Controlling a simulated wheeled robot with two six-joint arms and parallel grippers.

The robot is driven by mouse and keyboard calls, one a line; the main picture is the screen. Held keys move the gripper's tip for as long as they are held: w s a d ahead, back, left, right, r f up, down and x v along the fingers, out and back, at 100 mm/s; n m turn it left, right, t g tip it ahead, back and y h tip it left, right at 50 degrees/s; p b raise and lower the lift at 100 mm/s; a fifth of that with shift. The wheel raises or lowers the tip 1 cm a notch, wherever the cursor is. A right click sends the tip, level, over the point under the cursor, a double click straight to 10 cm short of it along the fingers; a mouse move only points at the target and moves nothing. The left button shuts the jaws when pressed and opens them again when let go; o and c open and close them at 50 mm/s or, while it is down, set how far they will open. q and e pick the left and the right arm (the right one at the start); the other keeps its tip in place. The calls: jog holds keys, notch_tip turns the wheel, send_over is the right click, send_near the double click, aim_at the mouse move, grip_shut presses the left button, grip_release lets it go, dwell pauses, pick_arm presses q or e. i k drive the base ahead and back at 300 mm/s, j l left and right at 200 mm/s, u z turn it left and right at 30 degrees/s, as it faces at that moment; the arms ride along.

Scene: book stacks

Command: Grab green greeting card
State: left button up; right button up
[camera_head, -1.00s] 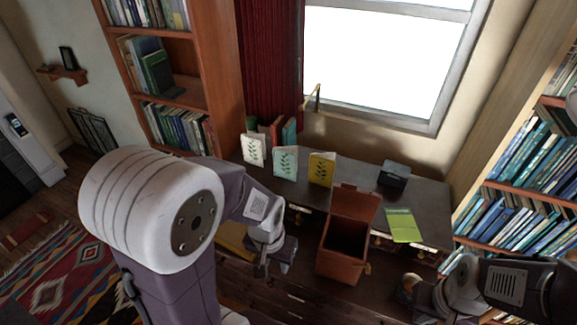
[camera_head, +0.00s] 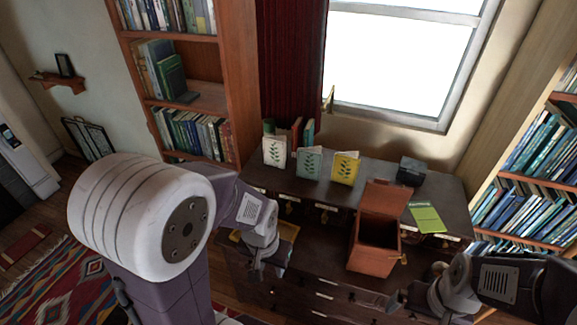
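Three greeting cards with leaf prints stand upright in a row on the dark desk (camera_head: 385,184).
Books stand behind the cards. Bookcases (camera_head: 222,85) flank the window.

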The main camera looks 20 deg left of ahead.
aim_at(309, 159)
jog(key=j, duration=0.65)
jog(key=k+j+z, duration=0.1)
jog(key=j, duration=1.25)
jog(key=k+j+z, duration=0.1)
jog(key=j, duration=0.55)
jog(key=i+j, duration=0.2)
jog(key=j, duration=0.15)
jog(key=i+j+z, duration=0.1)
jog(key=j, duration=0.2)
jog(key=i+j, duration=0.25)
jog(key=i+j+z, duration=0.1)
jog(key=j, duration=0.35)
jog(key=i+j, duration=0.15)
jog(key=i, duration=0.2)
jog(key=i+j, duration=0.15)
jog(key=i, duration=0.2)
jog(key=z, duration=0.05)
